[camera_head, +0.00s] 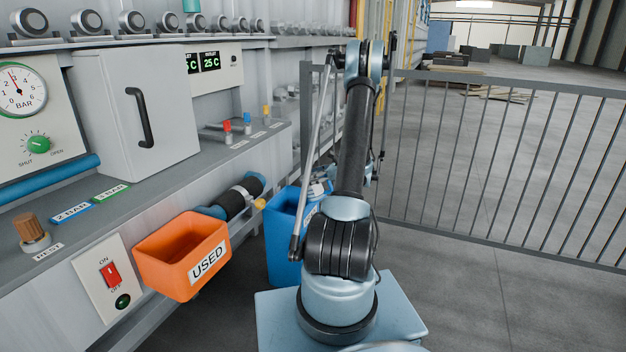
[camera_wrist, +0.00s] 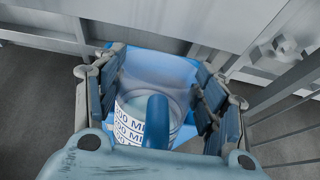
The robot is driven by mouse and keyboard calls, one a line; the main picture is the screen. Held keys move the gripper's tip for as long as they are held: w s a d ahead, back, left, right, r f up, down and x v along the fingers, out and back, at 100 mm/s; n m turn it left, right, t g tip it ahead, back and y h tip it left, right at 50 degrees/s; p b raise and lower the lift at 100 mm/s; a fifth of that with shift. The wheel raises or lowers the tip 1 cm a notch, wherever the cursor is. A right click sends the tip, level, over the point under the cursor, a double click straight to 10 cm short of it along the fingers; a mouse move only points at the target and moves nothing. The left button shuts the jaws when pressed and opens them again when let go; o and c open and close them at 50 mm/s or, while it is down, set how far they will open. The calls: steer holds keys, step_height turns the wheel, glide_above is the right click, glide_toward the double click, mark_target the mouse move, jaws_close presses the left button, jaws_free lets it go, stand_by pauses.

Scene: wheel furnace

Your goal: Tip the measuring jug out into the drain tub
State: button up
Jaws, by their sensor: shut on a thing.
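The measuring jug (camera_wrist: 131,122) shows in the wrist view, a pale jug with dark ML marks and a blue handle (camera_wrist: 157,118) towards the camera. My gripper (camera_wrist: 157,72) is shut on the jug, with a finger at each side of it. The blue drain tub (camera_head: 282,240) stands on the floor beside the bench in the head view. In the wrist view, the tub (camera_wrist: 160,62) shows behind and around the jug. My arm hides most of the gripper and part of the tub in the head view. The jug's contents and exact tilt are unclear.
An orange bin (camera_head: 182,258) marked USED hangs on the bench front, left of the tub. A black cylinder with a yellow-tipped valve (camera_head: 240,196) juts out above. A metal railing (camera_head: 480,150) stands behind and right of my arm. The floor at the right front is clear.

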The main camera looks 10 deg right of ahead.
mark_target(304, 184)
steer(key=shift+w+a+f+g+h, duration=0.15)
steer(key=shift+f+g+h, duration=0.3)
steer(key=shift+f, duration=0.8)
steer(key=shift+w+a+f+g+h, duration=0.15)
steer(key=shift+f+g+h, duration=0.35)
steer(key=shift+h, duration=0.15)
steer(key=shift+w+a+f+g+h, duration=0.15)
steer(key=shift+f+g+h, duration=0.25)
steer(key=shift+h, duration=0.2)
steer(key=shift+w+a+g+h, duration=0.15)
steer(key=shift+a+g+h, duration=0.25)
steer(key=shift+h, duration=0.3)
steer(key=shift+f+g, duration=0.25)
steer(key=shift+f, duration=0.05)
steer(key=shift+w+a+g+h, duration=0.25)
steer(key=shift+a+g+h, duration=0.15)
steer(key=shift+h, duration=0.6)
steer(key=shift+w, duration=0.1)
steer(key=shift+w+a+f+g+h, duration=0.1)
steer(key=shift+w+a+g+h, duration=0.2)
steer(key=shift+g+h, duration=0.3)
steer(key=shift+w+a+g+h, duration=0.3)
steer(key=shift+g+h, duration=0.2)
steer(key=shift+h, duration=0.2)
